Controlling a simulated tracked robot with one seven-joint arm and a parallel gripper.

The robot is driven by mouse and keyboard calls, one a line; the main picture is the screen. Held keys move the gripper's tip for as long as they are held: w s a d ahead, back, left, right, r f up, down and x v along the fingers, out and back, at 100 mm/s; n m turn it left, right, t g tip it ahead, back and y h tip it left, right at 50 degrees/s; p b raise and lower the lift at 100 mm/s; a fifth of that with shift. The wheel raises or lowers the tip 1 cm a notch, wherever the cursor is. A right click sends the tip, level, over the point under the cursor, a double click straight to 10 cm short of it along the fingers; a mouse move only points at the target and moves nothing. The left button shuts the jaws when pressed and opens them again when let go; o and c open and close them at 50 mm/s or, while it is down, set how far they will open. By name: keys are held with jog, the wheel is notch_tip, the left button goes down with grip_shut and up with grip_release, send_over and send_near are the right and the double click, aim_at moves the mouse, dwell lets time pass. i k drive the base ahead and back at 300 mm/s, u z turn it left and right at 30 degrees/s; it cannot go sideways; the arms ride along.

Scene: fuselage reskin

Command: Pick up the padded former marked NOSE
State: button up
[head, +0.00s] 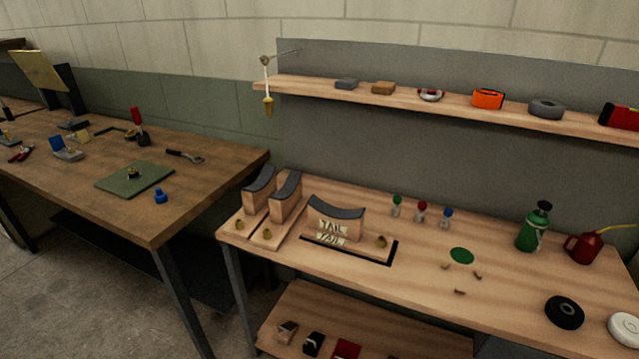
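Several wooden formers with dark grey curved pads stand at the left end of the right workbench. The nearest-facing former (345,217) bears a label that reads TAIL. Two more padded formers stand to its left, the far left one (255,196) and the one beside it (284,200), both seen nearly end-on on wooden bases. I cannot read any marking on these two, and no label reading NOSE shows. Small brass-coloured knobs sit on the bases. My gripper is not in view.
The right workbench (400,300) also holds a green pump bottle (533,227), a red oil can (585,247), a black disc (564,312) and small coloured-top items. A shelf (450,97) runs above. A gap separates it from the left table (200,190).

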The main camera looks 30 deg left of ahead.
aim_at(256, 210)
jog(key=z, duration=0.05)
jog(key=i, duration=0.15)
jog(key=z, duration=1.6)
jog(key=k, duration=2.45)
jog(key=u, duration=1.45)
jog(key=i, duration=1)
jog(key=u, duration=0.05)
